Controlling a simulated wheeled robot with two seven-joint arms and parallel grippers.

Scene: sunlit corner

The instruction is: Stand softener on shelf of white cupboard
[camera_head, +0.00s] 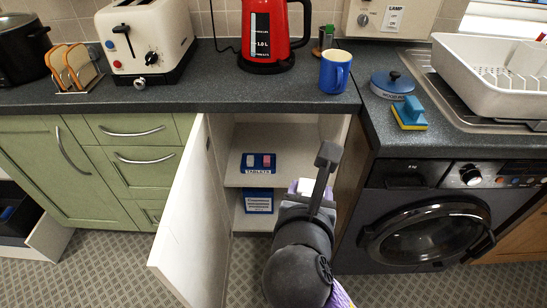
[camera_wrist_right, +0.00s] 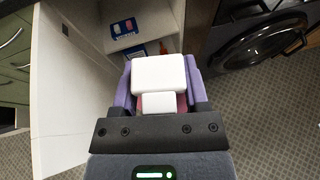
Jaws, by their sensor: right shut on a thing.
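The white cupboard stands open below the worktop, its door (camera_head: 188,222) swung out to the left. Its shelf (camera_head: 236,178) is bare towards the front. My right gripper (camera_head: 307,187) is at the right side of the cupboard opening, shut on the softener. In the head view my dark wrist hides most of the softener; only a small white and purple part (camera_head: 303,186) shows. In the right wrist view the softener's white top (camera_wrist_right: 158,74) sits between the purple sides of the grip (camera_wrist_right: 158,98). My left gripper is not in view.
A blue tablets box (camera_head: 258,162) stands on the shelf, and a blue-and-white box (camera_head: 258,203) stands below it. The washing machine (camera_head: 428,228) is close to the right. A blue mug (camera_head: 335,73) stands near the worktop edge above the cupboard.

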